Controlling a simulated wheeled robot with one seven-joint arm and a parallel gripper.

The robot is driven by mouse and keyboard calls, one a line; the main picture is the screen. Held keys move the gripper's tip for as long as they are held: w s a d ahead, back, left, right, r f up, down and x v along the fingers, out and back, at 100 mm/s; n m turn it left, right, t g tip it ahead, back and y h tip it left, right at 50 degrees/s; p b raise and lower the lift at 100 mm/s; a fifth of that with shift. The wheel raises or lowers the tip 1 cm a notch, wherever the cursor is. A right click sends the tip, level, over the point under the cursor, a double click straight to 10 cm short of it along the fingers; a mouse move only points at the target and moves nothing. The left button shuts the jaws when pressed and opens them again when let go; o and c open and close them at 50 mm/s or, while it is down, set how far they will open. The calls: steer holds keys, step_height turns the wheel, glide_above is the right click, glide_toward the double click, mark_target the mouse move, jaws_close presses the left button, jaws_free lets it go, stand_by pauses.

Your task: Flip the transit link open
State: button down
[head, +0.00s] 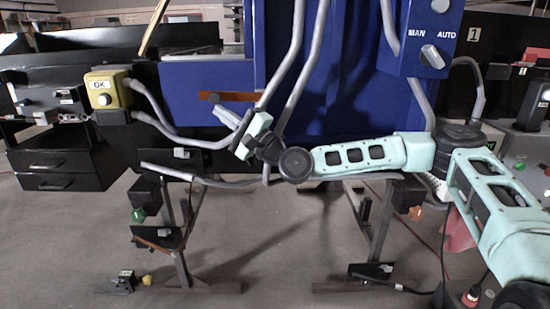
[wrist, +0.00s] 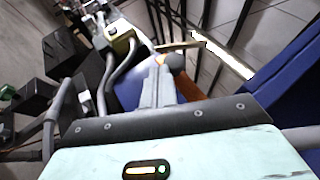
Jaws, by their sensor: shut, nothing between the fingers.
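An orange-brown flat bar (head: 240,96), which looks like the transit link, lies about level across the lower front of the blue machine housing. A dark round knob (head: 213,97) sits at its left end. My gripper (head: 222,113) is just below that left end, its grey fingers together and empty, pointing up and left. In the wrist view my shut fingers (wrist: 160,68) reach toward the bar (wrist: 190,86) and its knob (wrist: 176,62), close to them. I cannot tell whether they touch. The fingers hide part of the bar there.
A yellow OK button box (head: 104,92) with grey conduits stands to the left. Grey pipes (head: 297,70) run down the blue housing (head: 345,100) beside my wrist. A MAN/AUTO switch box (head: 425,45) is at upper right. Stand legs and open floor (head: 275,240) lie below.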

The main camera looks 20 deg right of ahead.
steer(key=m+t+b, duration=0.1)
steer(key=b, duration=0.1)
steer(key=r+m+t+b, duration=0.1)
steer(key=b, duration=0.1)
steer(key=shift+w+a+r+t, duration=0.1)
steer(key=shift+a+r+t, duration=0.15)
steer(key=shift+t, duration=0.15)
steer(key=shift+r+m+t+b, duration=0.65)
steer(key=shift+m+b, duration=0.15)
steer(key=shift+b, duration=0.2)
steer(key=shift+r, duration=0.1)
steer(key=shift+a+f+b, duration=0.15)
steer(key=shift+f+b, duration=0.35)
steer(key=shift+f, duration=0.05)
steer(key=b, duration=0.3)
glide_toward(215, 94)
step_height(215, 94, down, 6)
steer(key=s, duration=0.2)
steer(key=shift+d+r, duration=0.2)
steer(key=shift+d, duration=0.05)
